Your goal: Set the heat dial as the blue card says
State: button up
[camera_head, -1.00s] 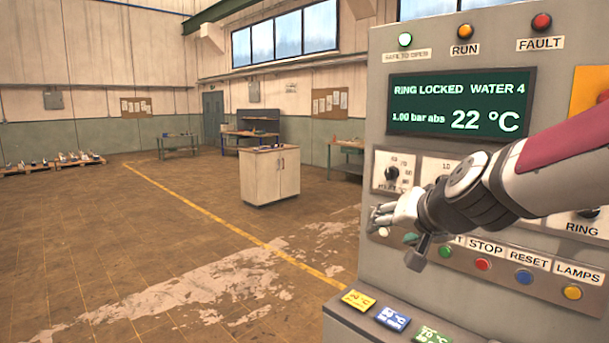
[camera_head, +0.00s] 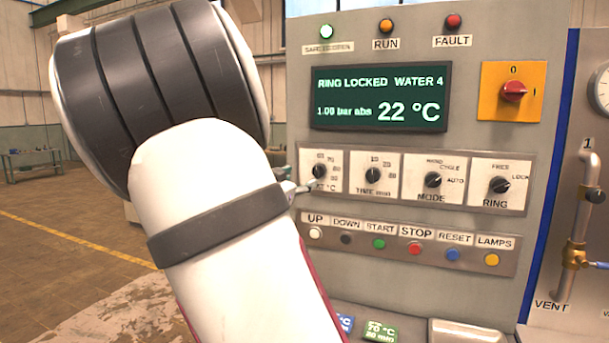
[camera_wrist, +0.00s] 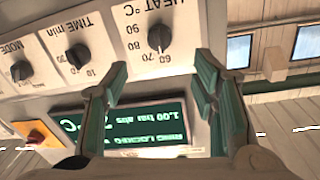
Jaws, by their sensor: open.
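The heat dial (camera_head: 319,172) is a black knob on a white plate, at the left of the dial row. In the wrist view the heat dial (camera_wrist: 158,37) appears upside down, with 60, 70, 80 and 90 around it; I cannot tell its exact setting. My gripper (camera_wrist: 160,70) is open, its two fingers spread either side of the dial's line, apart from the knob. In the head view my arm hides most of the gripper; only a tip shows beside the dial plate. The blue card (camera_head: 345,322) is mostly hidden by my arm, its text unreadable.
The time dial (camera_head: 375,175), mode dial (camera_head: 432,181) and ring dial (camera_head: 499,186) sit to the right. A button row (camera_head: 415,248) runs below. The screen (camera_head: 380,98) above reads 22 °C. A green card (camera_head: 378,330) lies beside the blue one.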

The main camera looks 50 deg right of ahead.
aim_at(316, 172)
jog(key=x, duration=1.1)
jog(key=shift+d+f, duration=0.1)
jog(key=shift+d, duration=0.05)
jog(key=c, duration=1.2)
